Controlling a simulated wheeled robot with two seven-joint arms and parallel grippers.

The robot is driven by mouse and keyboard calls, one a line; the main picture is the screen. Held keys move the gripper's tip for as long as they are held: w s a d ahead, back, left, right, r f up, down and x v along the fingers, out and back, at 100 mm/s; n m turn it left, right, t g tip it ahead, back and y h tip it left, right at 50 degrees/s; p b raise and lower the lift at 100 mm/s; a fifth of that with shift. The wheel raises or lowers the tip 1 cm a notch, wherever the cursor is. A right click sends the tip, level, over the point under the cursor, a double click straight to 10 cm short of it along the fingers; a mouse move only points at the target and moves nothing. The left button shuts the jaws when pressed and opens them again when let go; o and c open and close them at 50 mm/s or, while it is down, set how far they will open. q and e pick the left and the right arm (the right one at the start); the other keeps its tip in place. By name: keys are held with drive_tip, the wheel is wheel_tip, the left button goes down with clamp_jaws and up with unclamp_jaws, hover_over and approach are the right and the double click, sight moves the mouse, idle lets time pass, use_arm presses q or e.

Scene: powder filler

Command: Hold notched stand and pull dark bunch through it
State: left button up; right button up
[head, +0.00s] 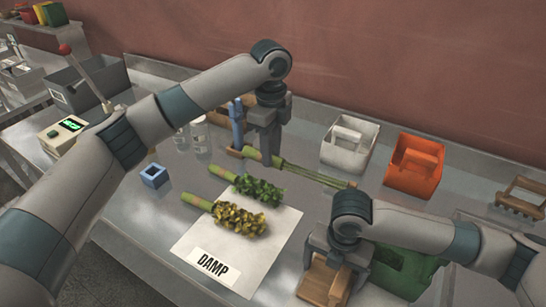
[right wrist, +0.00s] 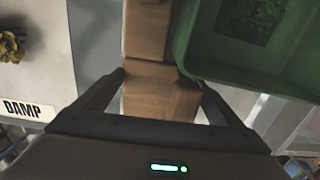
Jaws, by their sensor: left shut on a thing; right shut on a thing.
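The notched stand is a light wooden piece (head: 316,283) at the bottom of the head view, under my right gripper (head: 338,262). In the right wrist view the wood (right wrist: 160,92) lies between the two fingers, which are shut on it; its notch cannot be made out. My left gripper (head: 263,150) is shut at the pale green butt of a bunch of thin bare stems (head: 305,172), which stretch right toward my right wrist. A dark green leafy bunch (head: 258,188) and a yellowish-brown bunch (head: 238,218) lie apart from both grippers.
The leafy bunches lie on or over a white sheet marked DAMP (head: 226,256). A green bin (head: 405,272) stands close to the right gripper. White (head: 349,143) and orange (head: 414,164) carriers stand at the back. A blue holder (head: 154,176) and clear bottles (head: 198,135) stand left.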

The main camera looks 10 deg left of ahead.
use_arm(q)
drive_tip(key=shift+w+a+r, duration=0.1)
drive_tip(key=shift+a+r, duration=0.1)
drive_tip(key=shift+r, duration=0.55)
drive_tip(key=shift+w+a+r, duration=0.1)
drive_tip(key=shift+a+r, duration=0.1)
drive_tip(key=shift+r, duration=0.5)
drive_tip(key=shift+w+a+r, duration=0.1)
drive_tip(key=shift+a+r, duration=0.1)
drive_tip(key=shift+r, duration=0.55)
use_arm(e)
drive_tip(key=o, duration=0.8)
drive_tip(key=shift+o, duration=0.2)
wheel_tip(320, 180, up, 12)
drive_tip(key=shift+r, duration=0.1)
